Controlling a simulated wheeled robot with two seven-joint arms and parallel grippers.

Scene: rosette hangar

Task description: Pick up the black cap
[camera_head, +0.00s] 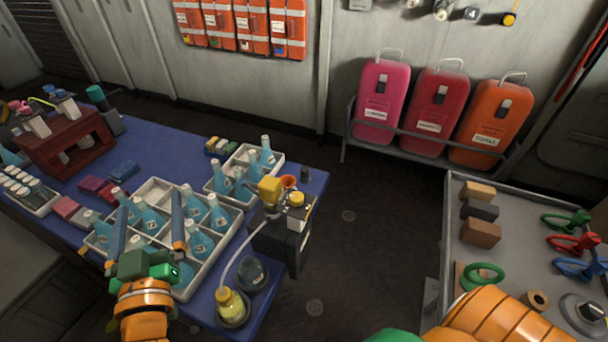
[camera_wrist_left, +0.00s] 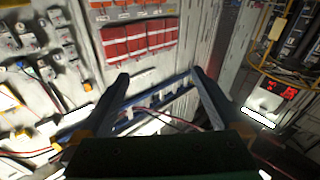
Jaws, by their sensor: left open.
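A small dark cylinder (camera_head: 305,174), which looks like the black cap, stands near the right end of the blue table (camera_head: 318,190), beside the pump device with the yellow head (camera_head: 270,189). My left gripper (camera_head: 149,204) is open over the white crate of blue bottles, well to the left of the cap. In the left wrist view its two fingers (camera_wrist_left: 160,76) are spread with nothing held between them. I cannot make out the cap in that view. My right gripper is out of view.
White bottle crates (camera_head: 205,272) fill the table's middle. A flask with yellow liquid (camera_head: 232,306) and a dark round item (camera_head: 253,273) stand near the front edge. A grey bench (camera_head: 510,213) with blocks and rings is at right. Open floor (camera_head: 372,235) lies between.

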